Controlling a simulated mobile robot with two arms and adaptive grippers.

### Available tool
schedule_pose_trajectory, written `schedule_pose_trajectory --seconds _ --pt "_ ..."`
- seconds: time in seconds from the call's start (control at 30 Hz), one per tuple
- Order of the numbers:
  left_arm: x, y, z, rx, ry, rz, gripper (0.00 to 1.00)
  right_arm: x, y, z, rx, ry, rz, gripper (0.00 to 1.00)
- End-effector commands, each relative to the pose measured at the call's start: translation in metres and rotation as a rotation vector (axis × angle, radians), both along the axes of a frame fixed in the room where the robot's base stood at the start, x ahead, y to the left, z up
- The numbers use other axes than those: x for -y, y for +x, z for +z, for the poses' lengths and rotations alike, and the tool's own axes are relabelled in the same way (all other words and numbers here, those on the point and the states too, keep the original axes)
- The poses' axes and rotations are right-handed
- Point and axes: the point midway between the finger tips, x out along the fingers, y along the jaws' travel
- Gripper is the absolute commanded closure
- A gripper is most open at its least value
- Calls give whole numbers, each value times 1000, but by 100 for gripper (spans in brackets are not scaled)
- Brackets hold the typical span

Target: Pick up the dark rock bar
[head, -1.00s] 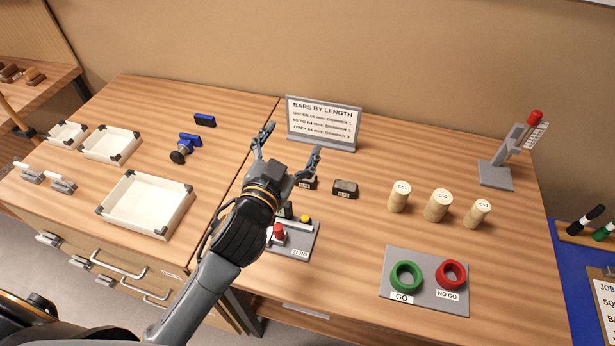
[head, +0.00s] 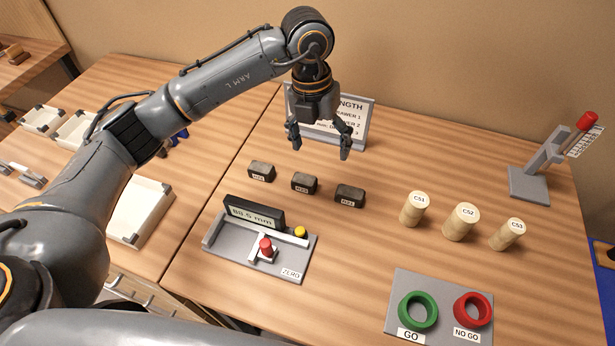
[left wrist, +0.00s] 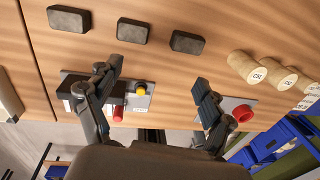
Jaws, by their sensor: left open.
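The frames do not show which one the task names. My left gripper (head: 321,150) is open and empty, fingers pointing down, above and behind the middle and right bars. In the left wrist view the left bar (left wrist: 69,18), middle bar (left wrist: 133,31) and right bar (left wrist: 187,42) lie beyond the open fingertips (left wrist: 156,75). My right gripper is not in view.
In front of the bars stands a grey measuring fixture (head: 215,238) with a display. A sign (head: 358,108) stands behind my gripper. Right are several cream cylinders (head: 413,208) and a plate (head: 395,290) with green and red rings. Bench between them is clear.

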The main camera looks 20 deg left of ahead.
Motion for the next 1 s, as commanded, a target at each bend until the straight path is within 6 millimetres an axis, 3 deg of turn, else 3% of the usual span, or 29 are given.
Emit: schedule_pose_trajectory --seconds 0.1,0.2,0.5,0.83,1.0 --pt "-26 7 3 9 108 48 19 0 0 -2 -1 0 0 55" --pt "-32 8 -5 7 131 58 19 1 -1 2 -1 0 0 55" --pt "-31 7 -61 6 127 55 19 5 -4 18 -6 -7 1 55" --pt "-33 6 -89 6 126 55 19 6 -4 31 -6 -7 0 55" --pt "-35 6 -116 6 124 53 19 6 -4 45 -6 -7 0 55"
